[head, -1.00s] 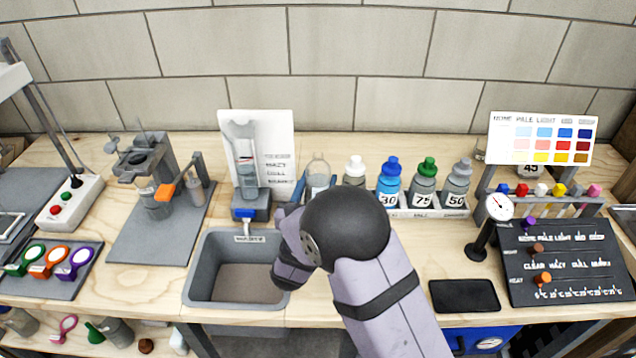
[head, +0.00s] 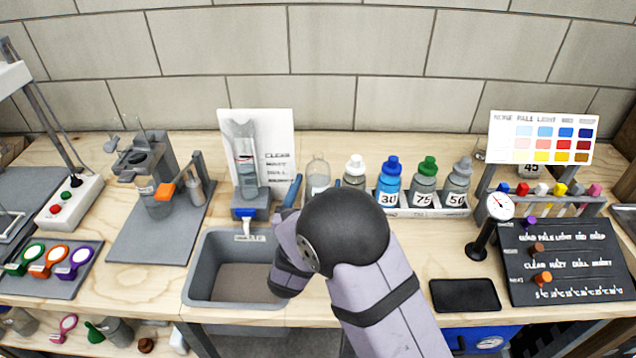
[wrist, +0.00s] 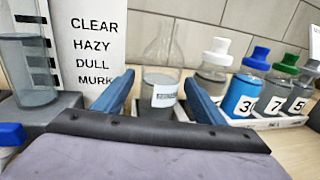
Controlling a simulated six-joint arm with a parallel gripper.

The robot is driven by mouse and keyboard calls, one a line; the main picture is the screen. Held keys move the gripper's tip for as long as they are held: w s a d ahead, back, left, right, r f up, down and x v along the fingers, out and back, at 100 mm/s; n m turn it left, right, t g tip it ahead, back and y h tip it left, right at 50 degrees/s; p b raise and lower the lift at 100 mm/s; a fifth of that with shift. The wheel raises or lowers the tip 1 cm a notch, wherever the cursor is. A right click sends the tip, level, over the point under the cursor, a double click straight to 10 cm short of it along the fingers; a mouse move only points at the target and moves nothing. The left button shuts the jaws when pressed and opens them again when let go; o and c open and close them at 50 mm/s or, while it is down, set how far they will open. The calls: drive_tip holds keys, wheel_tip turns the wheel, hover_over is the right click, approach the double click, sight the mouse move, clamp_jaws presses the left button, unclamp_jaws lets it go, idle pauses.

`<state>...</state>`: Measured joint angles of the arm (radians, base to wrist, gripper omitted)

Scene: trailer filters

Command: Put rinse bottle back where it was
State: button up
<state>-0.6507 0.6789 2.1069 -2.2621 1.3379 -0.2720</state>
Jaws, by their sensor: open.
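My gripper (wrist: 158,78) is open, with one blue finger on each side of the bottle's lower body. Gaps show between the fingers and the glass in the wrist view. In the head view the left finger (head: 292,190) shows, while my arm hides the bottle's base and most of the gripper.
A white rack (head: 420,211) with several capped bottles stands close on the right. The white-capped bottle (head: 355,170) is nearest. On the left are a clear cylinder (head: 245,165) on a grey stand and a CLEAR-to-MURKY card (head: 276,135). A grey sink (head: 205,268) lies in front.

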drive_tip(key=s, duration=0.3)
drive_tip(key=s+a, duration=0.1)
drive_tip(key=s, duration=0.2)
drive_tip(key=s+a+b, duration=0.1)
drive_tip(key=s, duration=0.3)
drive_tip(key=shift+s, duration=0.1)
